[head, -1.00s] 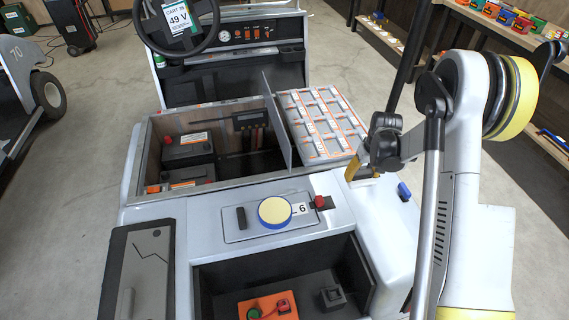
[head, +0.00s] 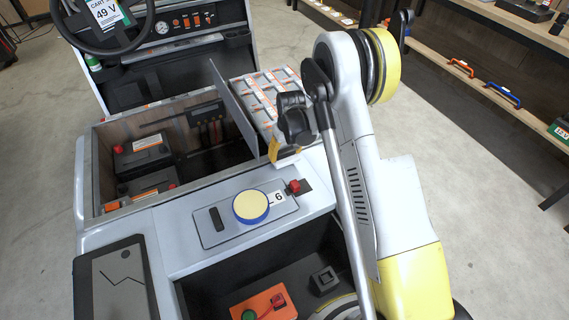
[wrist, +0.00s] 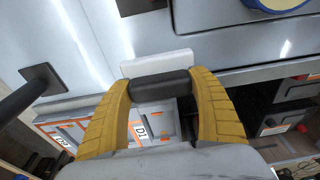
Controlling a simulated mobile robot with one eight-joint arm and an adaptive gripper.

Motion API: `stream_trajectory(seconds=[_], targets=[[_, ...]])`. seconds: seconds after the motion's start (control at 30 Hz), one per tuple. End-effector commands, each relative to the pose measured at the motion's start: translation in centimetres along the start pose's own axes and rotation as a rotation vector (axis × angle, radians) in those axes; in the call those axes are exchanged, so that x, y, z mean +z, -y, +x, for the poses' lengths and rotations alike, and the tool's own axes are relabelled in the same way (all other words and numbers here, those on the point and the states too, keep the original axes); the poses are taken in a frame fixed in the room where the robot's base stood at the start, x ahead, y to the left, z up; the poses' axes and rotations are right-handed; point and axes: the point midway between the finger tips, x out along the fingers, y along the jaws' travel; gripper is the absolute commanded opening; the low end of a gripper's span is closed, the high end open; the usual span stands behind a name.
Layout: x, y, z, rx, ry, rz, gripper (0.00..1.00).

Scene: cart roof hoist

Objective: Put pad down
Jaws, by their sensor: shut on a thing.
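My gripper (head: 282,152) hangs over the cart's front edge, near the labelled white-grey blocks (head: 262,95). In the wrist view its two yellow fingers (wrist: 160,80) are shut on a black bar (wrist: 160,90) with a white block (wrist: 157,64) at its far side. I cannot tell for certain whether this held piece is the pad; its underside is hidden. In the head view only a bit of white shows under the fingers. A round cream disc with a blue rim (head: 250,206) lies on the grey panel plate, apart from my gripper.
A red knob (head: 293,186) stands on the panel just below my gripper. Left of an upright grey divider (head: 232,107), an open bay holds black batteries (head: 143,153). An open front bay holds an orange box (head: 264,304). Shelves (head: 480,75) stand at the right.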

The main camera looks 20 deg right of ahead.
Motion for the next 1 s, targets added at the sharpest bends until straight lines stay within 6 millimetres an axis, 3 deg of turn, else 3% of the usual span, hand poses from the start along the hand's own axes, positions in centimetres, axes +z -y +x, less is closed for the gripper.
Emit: stream_trajectory(seconds=[0.3, 0.67, 0.7, 0.77, 1.0], targets=[[0.5, 0.1, 4.0, 0.0, 0.0, 0.0, 0.42], [0.6, 0.1, 4.2, 0.0, 0.0, 0.0, 0.42], [0.6, 0.1, 4.3, 0.0, 0.0, 0.0, 0.73], [0.6, 0.1, 4.2, 0.0, 0.0, 0.0, 0.91], [0.6, 0.1, 4.2, 0.0, 0.0, 0.0, 0.94]])
